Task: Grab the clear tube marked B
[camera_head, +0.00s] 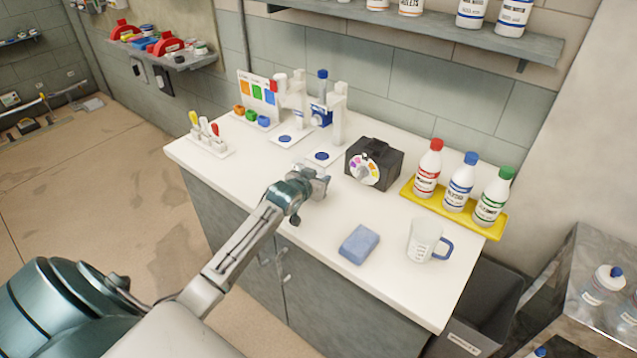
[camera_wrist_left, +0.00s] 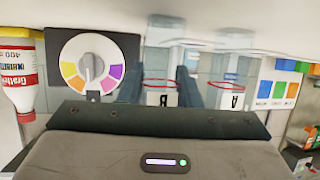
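Two white stands with round blue spots on their bases stand near the back of the counter. In the left wrist view, which is upside down, a sign B (camera_wrist_left: 162,99) and a sign A (camera_wrist_left: 237,101) show with thin red rings by them. The stand nearer the dial box (camera_head: 374,163) goes with B; its white upright (camera_head: 338,122) shows in the head view. My left gripper (camera_head: 322,182) is open and empty, in front of the stands. Its dark fingers (camera_wrist_left: 162,88) show on either side of sign B, apart from it.
A yellow tray (camera_head: 408,192) with three capped bottles, a measuring jug (camera_head: 424,240) and a blue sponge (camera_head: 359,244) are to the right. A color card (camera_head: 257,88), small colored blocks and a rack of small tools (camera_head: 208,142) are to the left. A shelf (camera_head: 430,35) hangs above.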

